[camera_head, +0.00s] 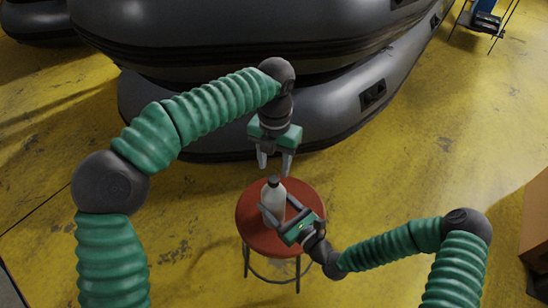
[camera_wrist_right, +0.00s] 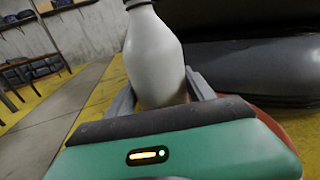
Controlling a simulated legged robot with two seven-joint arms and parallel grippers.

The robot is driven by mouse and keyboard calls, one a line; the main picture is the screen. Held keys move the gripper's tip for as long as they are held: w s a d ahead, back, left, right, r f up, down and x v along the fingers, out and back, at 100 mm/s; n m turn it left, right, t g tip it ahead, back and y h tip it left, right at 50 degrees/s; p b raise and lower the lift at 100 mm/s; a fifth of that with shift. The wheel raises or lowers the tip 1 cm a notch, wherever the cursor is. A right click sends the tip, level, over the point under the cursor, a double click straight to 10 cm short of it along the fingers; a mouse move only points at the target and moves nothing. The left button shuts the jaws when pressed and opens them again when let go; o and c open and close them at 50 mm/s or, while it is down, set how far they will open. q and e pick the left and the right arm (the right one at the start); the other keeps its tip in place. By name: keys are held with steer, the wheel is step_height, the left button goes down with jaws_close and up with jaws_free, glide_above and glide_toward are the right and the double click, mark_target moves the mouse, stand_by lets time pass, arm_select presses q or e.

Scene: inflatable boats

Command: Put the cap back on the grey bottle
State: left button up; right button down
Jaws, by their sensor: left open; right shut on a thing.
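The grey bottle (camera_head: 273,198) stands upright on a round red stool (camera_head: 250,238). Its top is dark in the head view; the dark piece (camera_head: 273,181) looks like the cap on the neck. In the right wrist view the bottle (camera_wrist_right: 155,60) rises between the fingers, with a dark band at its neck and its top cut off by the frame. My right gripper (camera_head: 279,212) is shut on the bottle's body from the front right. My left gripper (camera_head: 275,163) is open and empty, pointing down just above the bottle's top.
Large dark inflatable boats (camera_head: 240,40) are stacked behind the stool, close to my left arm. A brown box (camera_head: 537,225) stands at the right edge. The yellow floor (camera_head: 400,160) around the stool is mostly clear.

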arm_select(q)
steer(key=n, duration=1)
steer(key=shift+s, duration=0.1)
steer(key=n, duration=0.6)
steer(key=shift+r, duration=0.1)
steer(key=n, duration=0.7)
steer(key=shift+r, duration=0.15)
steer(key=n, duration=0.7)
steer(key=shift+r, duration=0.25)
steer(key=n, duration=0.6)
steer(key=shift+r, duration=0.3)
steer(key=n, duration=0.3)
steer(key=shift+r+n, duration=0.15)
steer(key=shift+n, duration=0.25)
steer(key=n, duration=0.6)
steer(key=shift+r, duration=0.35)
steer(key=n, duration=0.6)
steer(key=shift+r, duration=0.35)
